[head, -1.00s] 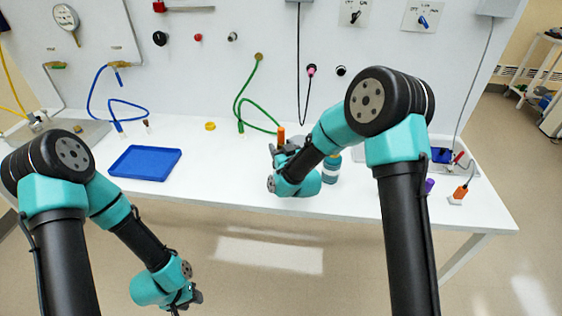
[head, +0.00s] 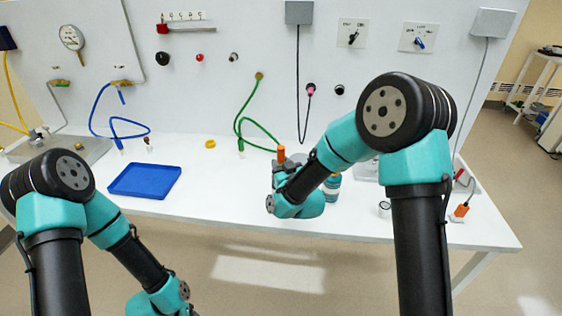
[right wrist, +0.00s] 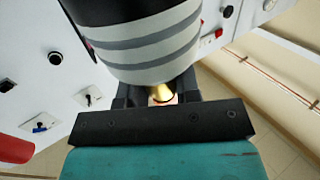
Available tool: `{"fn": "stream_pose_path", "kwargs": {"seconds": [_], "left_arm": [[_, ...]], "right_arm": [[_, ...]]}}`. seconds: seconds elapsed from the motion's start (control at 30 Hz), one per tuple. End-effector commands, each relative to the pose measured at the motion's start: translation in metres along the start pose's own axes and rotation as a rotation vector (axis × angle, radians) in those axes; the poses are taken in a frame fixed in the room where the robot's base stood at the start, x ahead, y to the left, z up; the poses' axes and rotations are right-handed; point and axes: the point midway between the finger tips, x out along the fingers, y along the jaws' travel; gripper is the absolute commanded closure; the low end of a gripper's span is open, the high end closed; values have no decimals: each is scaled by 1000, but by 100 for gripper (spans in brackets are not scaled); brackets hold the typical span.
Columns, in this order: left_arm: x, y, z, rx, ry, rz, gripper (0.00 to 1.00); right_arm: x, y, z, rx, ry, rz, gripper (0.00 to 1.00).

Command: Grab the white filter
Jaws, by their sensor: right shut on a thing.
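In the right wrist view, the white filter (right wrist: 152,55) is a white cylinder with grey bands and a black end, large and close to the camera. My right gripper (right wrist: 158,98) is shut on it and hides part of it. In the head view my right gripper (head: 283,172) is over the worktop, in front of the green hose, and the filter's body is not clear there. An orange piece (head: 281,154) shows just above the gripper; I cannot tell whether it is attached. My left gripper is below the head view's edge.
A teal banded bottle (head: 332,188) stands behind my right forearm. A small white cylinder (head: 385,209) stands right of it. A blue tray (head: 120,191) is at left, with a yellow ring (head: 210,143) farther back. Worktop between the tray and my right gripper is mostly clear.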

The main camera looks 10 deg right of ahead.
Motion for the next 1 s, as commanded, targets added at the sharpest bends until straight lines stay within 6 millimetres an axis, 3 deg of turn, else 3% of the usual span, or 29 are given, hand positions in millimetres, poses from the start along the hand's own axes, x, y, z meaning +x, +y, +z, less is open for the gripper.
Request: {"fn": "stream_pose_path", "kwargs": {"seconds": [0.3, 0.5, 0.7, 1.0], "left_arm": [[0, 0, 0, 0, 0, 0, 57], [0, 0, 0, 0, 0, 0, 57], [0, 0, 0, 0, 0, 0, 57], [0, 0, 0, 0, 0, 0, 57]], "right_arm": [[-70, -30, -8, -1, 2, -4, 100], [-101, -43, -11, 0, 2, -2, 100], [-112, -47, -12, 0, 3, -1, 100], [-112, -47, -12, 0, 3, 0, 100]]}}
